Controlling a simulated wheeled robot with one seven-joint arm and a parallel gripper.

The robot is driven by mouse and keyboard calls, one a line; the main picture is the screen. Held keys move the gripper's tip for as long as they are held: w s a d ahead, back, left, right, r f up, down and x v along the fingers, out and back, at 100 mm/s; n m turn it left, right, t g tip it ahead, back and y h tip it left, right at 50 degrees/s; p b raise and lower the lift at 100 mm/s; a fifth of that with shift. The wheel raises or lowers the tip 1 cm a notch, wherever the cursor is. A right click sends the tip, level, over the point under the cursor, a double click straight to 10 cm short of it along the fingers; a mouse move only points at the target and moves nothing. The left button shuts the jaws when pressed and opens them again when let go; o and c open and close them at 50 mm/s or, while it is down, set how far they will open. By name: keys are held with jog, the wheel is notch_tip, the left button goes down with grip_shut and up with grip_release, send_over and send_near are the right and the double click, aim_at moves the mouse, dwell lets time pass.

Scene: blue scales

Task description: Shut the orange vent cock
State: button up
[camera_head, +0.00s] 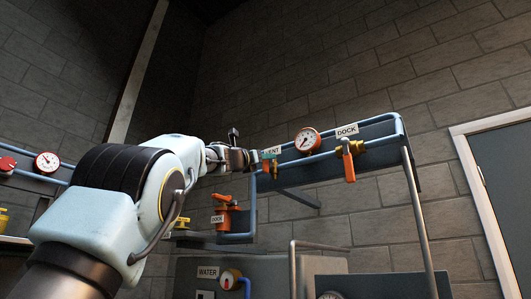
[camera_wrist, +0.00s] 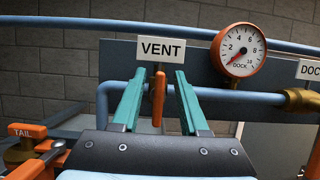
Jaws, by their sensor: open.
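The orange vent cock handle (camera_wrist: 158,97) is upright in the wrist view, just below the white VENT label (camera_wrist: 161,49). My gripper (camera_wrist: 159,76) is open, with one teal finger on each side of the handle. A gap shows on both sides, and I see no contact. In the head view my gripper (camera_head: 259,160) is at the left part of the blue pipe panel, by the VENT label (camera_head: 271,152). It partly hides the vent cock there, and only a little orange (camera_head: 266,167) shows. The valve body is mostly hidden.
A DOCK gauge (camera_wrist: 239,51) sits right of the vent cock. Further right is the DOCK cock with an orange handle (camera_head: 348,166) hanging down. An orange valve (camera_head: 224,215) is below my gripper. A TAIL-labelled orange part (camera_wrist: 27,131) is at the wrist view's lower left.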

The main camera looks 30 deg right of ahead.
jog(key=shift+w+d+r, duration=0.1)
jog(key=shift+w+d, duration=0.05)
jog(key=shift+d, duration=0.1)
jog(key=shift+c, duration=0.3)
grip_shut()
